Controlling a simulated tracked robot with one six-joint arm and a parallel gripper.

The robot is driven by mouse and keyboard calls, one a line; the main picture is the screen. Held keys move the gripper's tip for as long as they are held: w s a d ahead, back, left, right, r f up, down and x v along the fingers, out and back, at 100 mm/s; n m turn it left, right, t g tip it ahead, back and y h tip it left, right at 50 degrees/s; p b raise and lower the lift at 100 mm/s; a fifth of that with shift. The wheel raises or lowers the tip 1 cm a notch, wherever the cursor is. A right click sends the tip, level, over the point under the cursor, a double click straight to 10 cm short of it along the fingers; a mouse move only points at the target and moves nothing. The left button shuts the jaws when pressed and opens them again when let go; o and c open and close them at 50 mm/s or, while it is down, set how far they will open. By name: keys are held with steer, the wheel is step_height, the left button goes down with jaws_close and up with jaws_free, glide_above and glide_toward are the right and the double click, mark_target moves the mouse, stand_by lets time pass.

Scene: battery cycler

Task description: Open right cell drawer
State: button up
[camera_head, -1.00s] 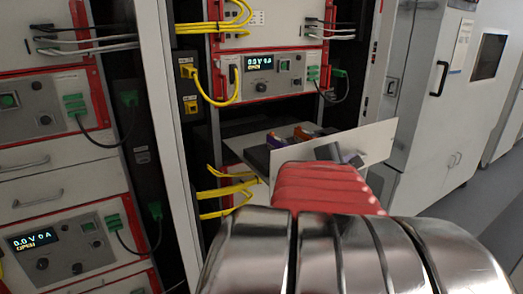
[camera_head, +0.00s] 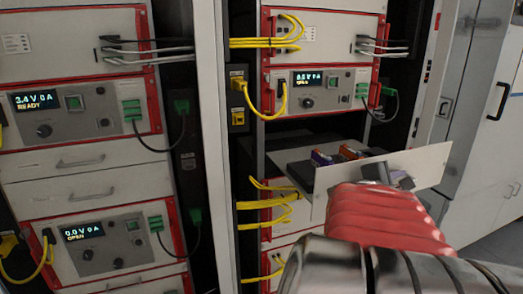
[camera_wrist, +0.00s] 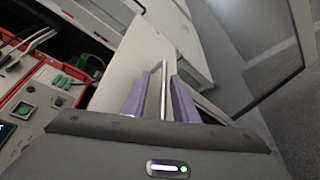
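The right cell drawer stands open from the right rack. Its white front panel (camera_head: 345,180) is well out from the rack, and the dark tray (camera_head: 292,160) behind it shows orange and purple items. My gripper (camera_head: 392,176) is at the outer face of the panel, on its right half. In the wrist view the two purple fingers (camera_wrist: 158,95) stand on either side of a thin metal handle bar (camera_wrist: 164,90) and look closed on it. The panel (camera_wrist: 118,62) also shows there, left of the fingers. The handle is hidden by my arm in the head view.
Yellow cables (camera_head: 268,205) hang left of the drawer, below it. A cycler unit (camera_head: 335,90) with a display is above. A left rack (camera_head: 80,165) holds closed drawers and units. A white cabinet (camera_head: 490,120) stands at right, with grey floor beside it.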

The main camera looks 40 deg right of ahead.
mark_target(408, 151)
step_height(408, 151, up, 9)
steer(key=shift+r, duration=0.15)
stand_by(0.4)
stand_by(0.5)
